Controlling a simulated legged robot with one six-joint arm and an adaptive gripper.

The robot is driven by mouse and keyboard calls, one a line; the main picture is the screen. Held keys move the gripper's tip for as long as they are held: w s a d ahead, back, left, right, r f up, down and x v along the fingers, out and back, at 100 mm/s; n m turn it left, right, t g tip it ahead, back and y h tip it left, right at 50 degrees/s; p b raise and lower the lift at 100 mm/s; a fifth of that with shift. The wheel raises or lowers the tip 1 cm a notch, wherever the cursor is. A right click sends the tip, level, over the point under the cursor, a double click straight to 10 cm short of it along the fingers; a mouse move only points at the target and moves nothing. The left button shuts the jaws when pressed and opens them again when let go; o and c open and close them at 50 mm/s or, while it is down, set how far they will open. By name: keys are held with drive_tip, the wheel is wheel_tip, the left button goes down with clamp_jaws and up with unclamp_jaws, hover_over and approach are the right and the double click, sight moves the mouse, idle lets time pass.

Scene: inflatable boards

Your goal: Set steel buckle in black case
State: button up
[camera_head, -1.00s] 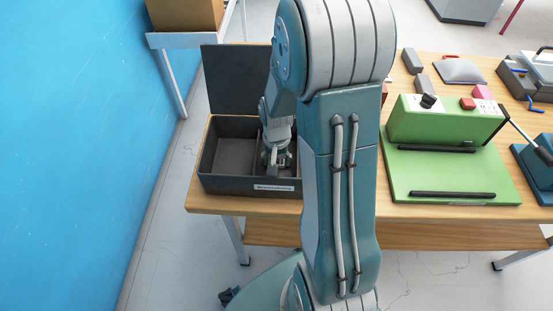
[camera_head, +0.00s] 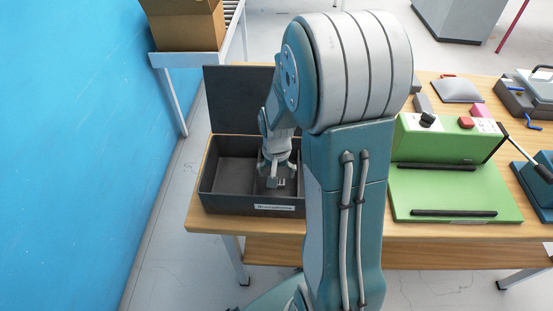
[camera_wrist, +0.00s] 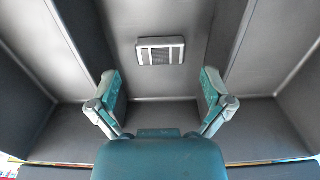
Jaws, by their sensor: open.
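The black case (camera_head: 209,203) stands open at the left end of the table, with its lid (camera_head: 238,100) raised at the back. A divider splits it, and the left compartment (camera_head: 234,172) looks empty. The steel buckle (camera_wrist: 160,51), a small dark rectangle with pale bars, lies on the compartment floor. It is beyond the fingertips and centred between them, touching neither. My arm hides part of the case's right side in the head view.
A green press (camera_head: 455,190) with black bars stands right of my arm. A cardboard box (camera_head: 183,28) is on a stand behind. A blue wall (camera_head: 70,150) runs along the left.

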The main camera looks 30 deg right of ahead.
wheel_tip(320, 180, up, 10)
drive_tip(key=f, duration=0.1)
drive_tip(key=s+a+r+n+t, duration=0.5)
drive_tip(key=s+a+r+n, duration=0.1)
drive_tip(key=s+a+r, duration=0.5)
wheel_tip(320, 180, up, 2)
drive_tip(key=shift+s+r+n+t, duration=0.3)
drive_tip(key=shift+s+n, duration=0.1)
drive_tip(key=shift+s, duration=0.65)
